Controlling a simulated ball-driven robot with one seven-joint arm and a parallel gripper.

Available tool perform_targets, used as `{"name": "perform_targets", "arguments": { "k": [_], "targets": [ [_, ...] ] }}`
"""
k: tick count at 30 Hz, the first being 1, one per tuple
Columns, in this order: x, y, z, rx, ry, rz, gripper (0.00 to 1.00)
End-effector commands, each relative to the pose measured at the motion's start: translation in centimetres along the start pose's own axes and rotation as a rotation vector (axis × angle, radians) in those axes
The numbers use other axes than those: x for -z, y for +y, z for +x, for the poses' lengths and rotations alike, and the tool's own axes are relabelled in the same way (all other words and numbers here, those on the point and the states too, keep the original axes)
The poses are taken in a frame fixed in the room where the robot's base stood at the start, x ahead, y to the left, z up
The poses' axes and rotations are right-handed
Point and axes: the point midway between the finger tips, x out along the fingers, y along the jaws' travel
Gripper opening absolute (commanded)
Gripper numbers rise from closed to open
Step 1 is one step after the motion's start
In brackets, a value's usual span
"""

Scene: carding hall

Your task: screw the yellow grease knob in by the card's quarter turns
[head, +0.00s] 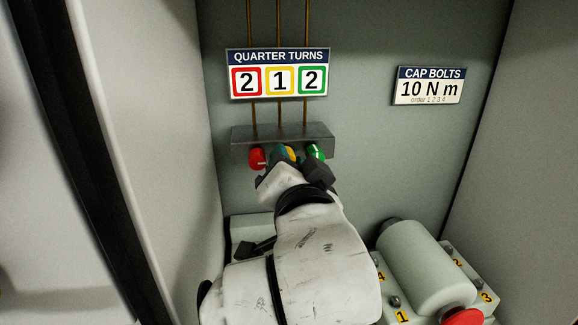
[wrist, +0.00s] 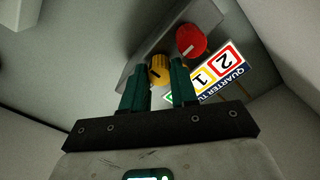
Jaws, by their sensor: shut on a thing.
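The yellow grease knob (head: 289,151) sits in the middle of a grey block (head: 240,141), between a red knob (head: 257,158) and a green knob (head: 316,152). My gripper (head: 287,156) is at the yellow knob and covers part of it. In the wrist view my gripper's dark green fingers (wrist: 163,85) stand on either side of the yellow knob (wrist: 161,70), shut on it. The quarter turns card (head: 277,75) reads red 2, yellow 1, green 2. It also shows in the wrist view (wrist: 222,82), upside down and partly hidden by a finger.
Copper pipes (head: 279,117) run up from the block behind the card. The red knob (wrist: 191,40) is close beside one finger. A cap bolts sign (head: 428,86) reads 10 N m. A grey cylinder (head: 414,258) with a red end and numbered corners stands at lower right.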

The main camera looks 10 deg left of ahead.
Motion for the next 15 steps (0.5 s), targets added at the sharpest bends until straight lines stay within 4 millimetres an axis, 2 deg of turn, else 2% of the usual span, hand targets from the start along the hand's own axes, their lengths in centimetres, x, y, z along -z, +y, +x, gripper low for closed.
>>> {"name": "perform_targets", "arguments": {
  "k": [11, 12, 15],
  "targets": [
    [-0.2, 0.12, 0.03, -0.003, -0.005, 0.002, 0.0],
    [-0.2, 0.12, 0.03, -0.003, -0.005, 0.002, 0.31],
    [-0.17, 0.1, 0.02, -0.003, -0.004, 0.002, 0.4]
  ]
}}
